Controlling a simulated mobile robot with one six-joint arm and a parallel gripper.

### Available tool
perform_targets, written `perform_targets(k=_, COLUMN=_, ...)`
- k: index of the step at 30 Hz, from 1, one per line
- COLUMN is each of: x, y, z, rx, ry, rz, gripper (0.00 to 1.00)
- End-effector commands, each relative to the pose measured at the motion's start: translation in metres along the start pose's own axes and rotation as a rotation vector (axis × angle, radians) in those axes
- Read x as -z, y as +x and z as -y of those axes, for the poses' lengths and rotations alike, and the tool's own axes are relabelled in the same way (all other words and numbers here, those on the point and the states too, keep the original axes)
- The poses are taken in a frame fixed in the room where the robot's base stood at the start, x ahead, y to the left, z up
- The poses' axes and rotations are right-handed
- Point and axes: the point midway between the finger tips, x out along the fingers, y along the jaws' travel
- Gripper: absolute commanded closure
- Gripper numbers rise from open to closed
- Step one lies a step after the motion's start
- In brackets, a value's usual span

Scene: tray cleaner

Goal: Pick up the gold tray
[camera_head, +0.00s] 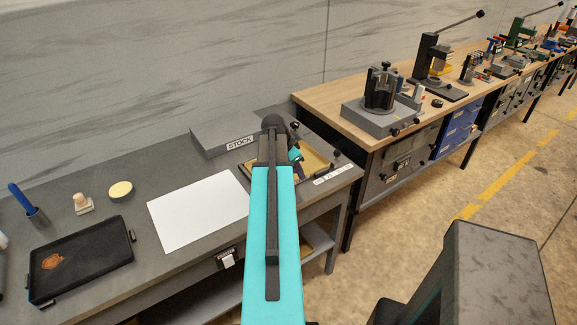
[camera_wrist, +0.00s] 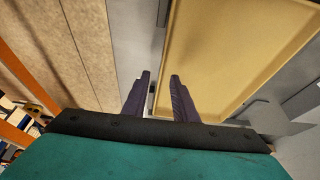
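The gold tray (camera_head: 318,163) lies at the right end of the grey table in the head view, partly hidden behind my arm. It fills the upper right of the wrist view (camera_wrist: 235,50), shallow and empty where it shows. My gripper (camera_wrist: 160,75) is open, with its two dark fingers apart near the tray's left rim. The right finger overlaps the tray's edge in the picture; I cannot tell whether it touches. In the head view my gripper (camera_head: 297,166) is small and partly hidden over the tray's right part.
A grey STOCK box (camera_head: 222,138) stands behind the tray. A white sheet (camera_head: 198,211) lies to its left. Farther left are a black tray (camera_head: 82,260) with a brown stain, a yellow round pad (camera_head: 120,190) and a stamp (camera_head: 83,203). A wooden workbench (camera_head: 335,98) with presses adjoins at right.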

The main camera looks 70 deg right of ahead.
Motion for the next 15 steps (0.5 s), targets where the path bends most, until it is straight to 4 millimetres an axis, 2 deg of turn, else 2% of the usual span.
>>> perform_targets(k=9, x=0.001, y=0.025, z=-0.001, rx=-0.002, ry=0.001, rz=0.000, gripper=0.74)
perform_targets(k=15, x=0.000, y=0.031, z=-0.001, rx=-0.001, ry=0.001, rz=0.000, gripper=0.74)
